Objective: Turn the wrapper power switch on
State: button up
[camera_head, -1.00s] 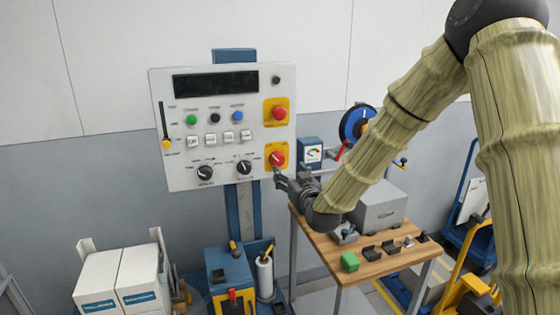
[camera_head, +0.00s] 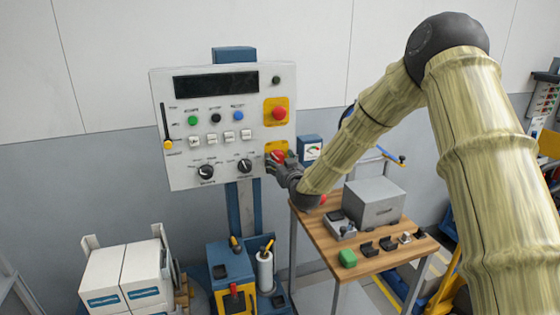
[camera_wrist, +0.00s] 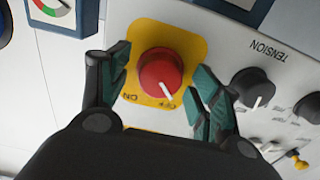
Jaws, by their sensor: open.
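The wrapper power switch is a red rotary knob (camera_wrist: 160,75) with a white pointer line on a yellow plate (camera_wrist: 187,42). In the wrist view the plate is lettered ON and OFF, and the pointer lies by the OFF lettering. In the head view the switch (camera_head: 277,155) sits at the lower right of the white control panel (camera_head: 225,177), partly hidden by my gripper. My gripper (camera_wrist: 158,92) is open, with one finger on each side of the knob. I cannot tell whether either finger touches it.
A second red button (camera_head: 279,113) on yellow is above the switch. A black dial (camera_wrist: 253,87) marked TENSION is close to one finger. A gauge box (camera_head: 312,150) hangs right of the panel. A wooden table (camera_head: 345,255) with a grey box (camera_head: 374,203) stands below.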

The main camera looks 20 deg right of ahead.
jog(key=c, duration=1.1)
jog(key=shift+o, duration=0.2)
jog(key=shift+f+m+b, duration=0.15)
jog(key=shift+m+b, duration=0.15)
jog(key=shift+b, duration=0.2)
jog(key=m+b, duration=0.2)
jog(key=b, duration=0.1)
jog(key=shift+f+m, duration=0.15)
jog(key=shift+m, duration=0.15)
jog(key=m+b, duration=0.5)
jog(key=b, duration=0.1)
jog(key=shift+m, duration=0.3)
jog(key=m+b, duration=0.4)
jog(key=shift+d+b, duration=0.1)
jog(key=shift+b, duration=0.2)
jog(key=m+b, duration=0.4)
jog(key=m, duration=0.1)
jog(key=shift+r, duration=0.2)
